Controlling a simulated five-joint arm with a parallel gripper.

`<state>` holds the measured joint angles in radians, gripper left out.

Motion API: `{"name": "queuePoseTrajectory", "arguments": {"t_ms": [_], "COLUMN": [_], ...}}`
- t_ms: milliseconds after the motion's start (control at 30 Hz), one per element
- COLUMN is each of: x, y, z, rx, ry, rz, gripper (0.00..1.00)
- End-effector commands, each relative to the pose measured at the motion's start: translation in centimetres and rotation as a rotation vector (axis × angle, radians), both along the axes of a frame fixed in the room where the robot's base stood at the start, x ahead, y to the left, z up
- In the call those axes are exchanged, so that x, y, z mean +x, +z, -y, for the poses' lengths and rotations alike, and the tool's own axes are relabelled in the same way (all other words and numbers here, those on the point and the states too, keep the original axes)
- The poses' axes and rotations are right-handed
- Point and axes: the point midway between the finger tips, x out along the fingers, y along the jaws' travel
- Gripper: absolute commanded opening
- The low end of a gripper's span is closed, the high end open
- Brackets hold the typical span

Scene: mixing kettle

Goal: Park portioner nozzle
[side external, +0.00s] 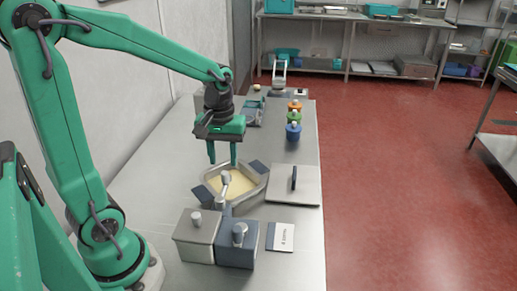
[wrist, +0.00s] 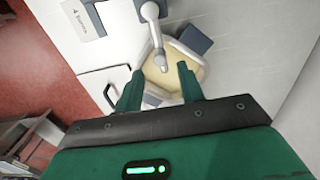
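The portioner nozzle is a pale grey spout (side external: 225,182) that reaches over the square metal kettle (side external: 262,187) and its cream-coloured contents. In the wrist view the nozzle (wrist: 154,32) comes down from the top edge, and its rounded end lies over the kettle's contents (wrist: 170,76). My gripper (side external: 222,162) hangs above the kettle with its fingers pointing down. In the wrist view its two fingers (wrist: 158,70) are spread, with the nozzle's end showing between the tips. Nothing is held. Whether a finger touches the nozzle cannot be told.
A dark box (side external: 237,258) and a steel box (side external: 191,252) stand in front of the kettle. A flat lid with a dark handle (side external: 308,190) and a white label card (side external: 281,240) lie to the right. Several coloured jars (side external: 293,132) stand farther back.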

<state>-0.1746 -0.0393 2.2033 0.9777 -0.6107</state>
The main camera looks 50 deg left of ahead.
Motion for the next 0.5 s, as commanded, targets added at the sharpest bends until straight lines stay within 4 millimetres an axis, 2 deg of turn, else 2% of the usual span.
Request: {"name": "queuePoseTrajectory", "arguments": {"t_ms": [500], "x": [0.0], "y": [-4.5], "z": [0.0], "rx": [-0.001], "ry": [0.000], "rz": [-0.002], "gripper": [0.38]}}
